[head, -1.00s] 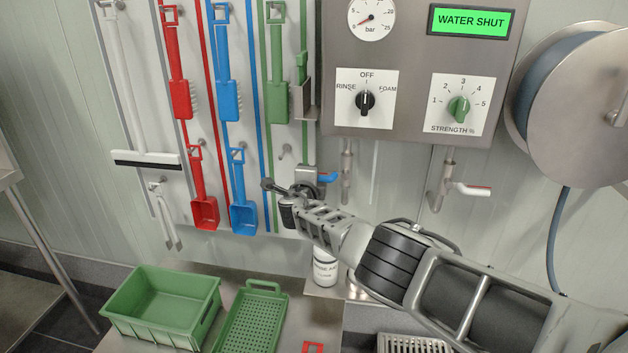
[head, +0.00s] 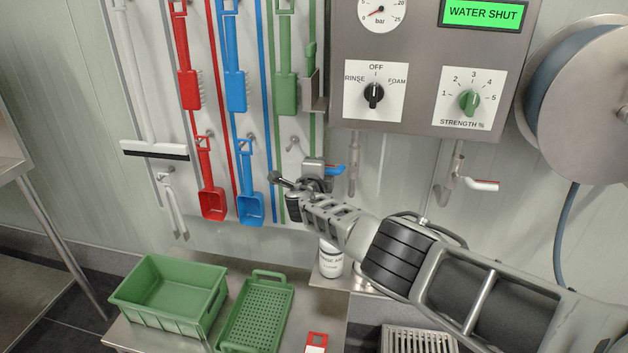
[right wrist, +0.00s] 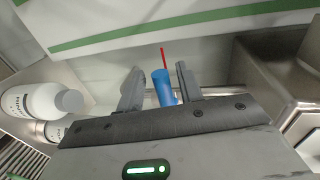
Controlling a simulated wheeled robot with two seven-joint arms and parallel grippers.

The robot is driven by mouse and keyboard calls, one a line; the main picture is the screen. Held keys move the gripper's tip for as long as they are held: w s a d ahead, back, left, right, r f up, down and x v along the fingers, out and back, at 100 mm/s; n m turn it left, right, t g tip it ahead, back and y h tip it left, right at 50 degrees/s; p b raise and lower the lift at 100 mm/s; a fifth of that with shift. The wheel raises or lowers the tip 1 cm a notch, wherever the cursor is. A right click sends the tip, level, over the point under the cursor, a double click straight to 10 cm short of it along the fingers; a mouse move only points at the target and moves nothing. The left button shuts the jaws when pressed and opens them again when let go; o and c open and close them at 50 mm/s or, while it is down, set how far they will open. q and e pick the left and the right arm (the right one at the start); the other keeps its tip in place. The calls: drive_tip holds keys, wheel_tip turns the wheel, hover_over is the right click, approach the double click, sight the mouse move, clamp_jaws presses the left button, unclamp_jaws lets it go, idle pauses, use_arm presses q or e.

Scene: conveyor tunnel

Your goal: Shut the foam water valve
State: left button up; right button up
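A lever with a blue grip (head: 335,170) sits under the steel control panel, beside a vertical pipe, and points right. My right gripper (right wrist: 158,72) is at it in the head view, its fingers mostly hidden there. In the right wrist view its two fingers are apart, with a blue piece (right wrist: 162,90) with a thin red tip between them. A gap shows on both sides of the blue piece. The panel display (head: 483,13) reads WATER SHUT. My left gripper is not in view.
The panel holds a black selector knob (head: 374,94) pointing near OFF and a green strength knob (head: 469,101). White bottles (head: 330,260) stand below my right wrist. Brushes and scoops hang left. A green crate (head: 168,290) and hose reel (head: 585,95) flank the area.

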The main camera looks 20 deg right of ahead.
drive_tip(key=p+v, duration=0.4)
drive_tip(key=v, duration=1.1)
drive_tip(key=shift+s, duration=0.3)
drive_tip(key=shift+r, duration=0.15)
